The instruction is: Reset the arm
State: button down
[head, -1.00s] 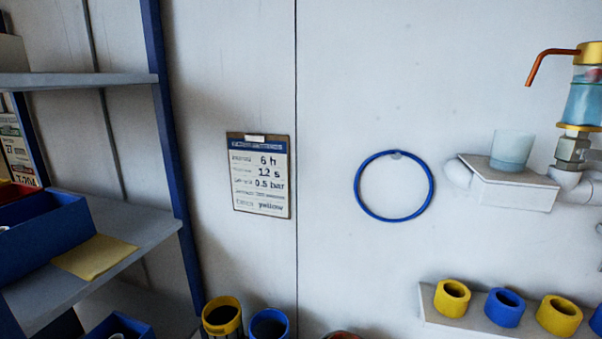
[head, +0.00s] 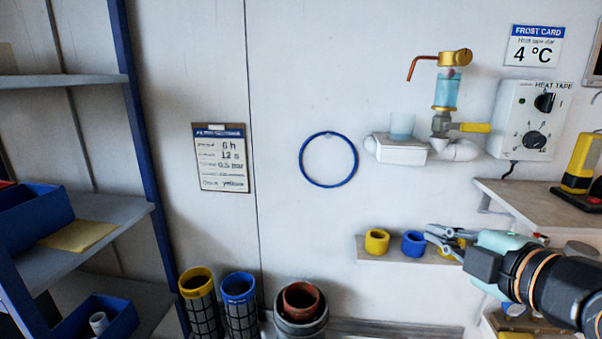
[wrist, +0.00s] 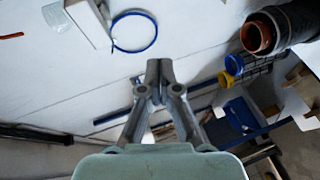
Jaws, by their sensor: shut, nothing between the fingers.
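My gripper (head: 438,238) reaches in from the right in the head view, in front of the small shelf with coloured rings. In the wrist view its fingers (wrist: 159,68) meet at the tips with nothing between them. A yellow ring (head: 376,242) and a blue ring (head: 413,244) stand on the shelf left of the fingers. Another yellow ring is partly hidden behind the fingers. My arm covers the right end of the shelf.
A blue hoop (head: 328,160) hangs on the wall. Yellow-topped (head: 196,282) and blue-topped (head: 238,288) mesh cylinders and a dark pot (head: 300,318) stand below. Shelving (head: 150,150) is at left. A workbench (head: 540,205) and heat tape box (head: 524,118) are at right.

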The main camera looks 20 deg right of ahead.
jog(key=w+a+f+m+y, duration=0.1)
jog(key=w+a+f+m, duration=0.35)
jog(key=a+f, duration=0.6)
jog(key=s+a+f+m, duration=0.2)
jog(key=a+f+m, duration=0.1)
jog(key=a, duration=0.5)
jog(key=s+a+f+m+g+y+p, duration=0.1)
jog(key=s+a+f+m, duration=0.2)
jog(key=a+f, duration=0.3)
jog(key=s+a+f+m+g+y, duration=0.1)
jog(key=s+a+f+m, duration=0.2)
jog(key=a, duration=0.9)
notch_tip(320, 180, down, 2)
jog(key=shift+p, duration=0.4)
jog(key=shift+a, duration=0.1)
